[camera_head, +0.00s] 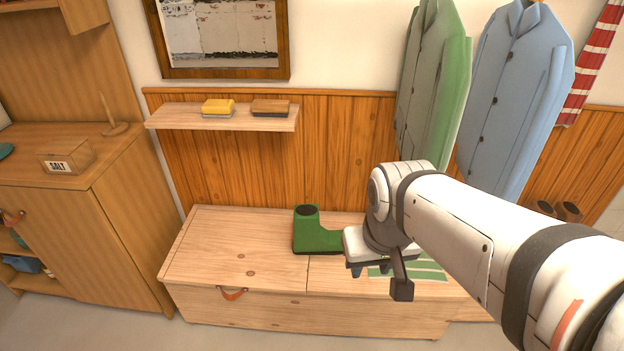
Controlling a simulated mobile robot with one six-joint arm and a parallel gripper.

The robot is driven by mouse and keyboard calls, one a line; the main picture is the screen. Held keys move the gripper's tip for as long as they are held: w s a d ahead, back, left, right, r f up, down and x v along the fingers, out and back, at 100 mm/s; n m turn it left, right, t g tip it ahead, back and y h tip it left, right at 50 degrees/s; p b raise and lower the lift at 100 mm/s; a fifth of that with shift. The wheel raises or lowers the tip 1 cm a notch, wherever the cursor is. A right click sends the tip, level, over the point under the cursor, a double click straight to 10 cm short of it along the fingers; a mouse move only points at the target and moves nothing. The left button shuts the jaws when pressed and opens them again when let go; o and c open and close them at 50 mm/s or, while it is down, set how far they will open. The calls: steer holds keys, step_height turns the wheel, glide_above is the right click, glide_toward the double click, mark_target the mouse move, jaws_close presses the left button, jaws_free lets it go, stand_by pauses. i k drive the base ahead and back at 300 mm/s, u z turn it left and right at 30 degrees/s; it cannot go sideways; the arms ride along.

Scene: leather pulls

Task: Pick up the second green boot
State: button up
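One green boot (307,232) stands upright on the wooden bench (235,255), its toe pointing right. No other green boot shows; my arm covers part of the bench. My gripper (371,271) is just right of the boot's toe, over the bench and the near-left part of a green and white striped cloth (432,270). Its white body overlaps the end of the toe in this view, and I cannot tell whether they touch. Small dark finger parts show beneath it, but their opening and anything between them are hidden.
A shelf (170,117) with a yellow-topped brush (218,107) and a brown brush (270,107) hangs above the bench. Green (432,90) and blue (512,95) coats hang behind my arm. A cabinet (120,225) stands left. The bench's left part is clear.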

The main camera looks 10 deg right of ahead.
mark_target(310, 238)
steer(key=u, duration=0.05)
steer(key=i, duration=1)
steer(key=z, duration=0.05)
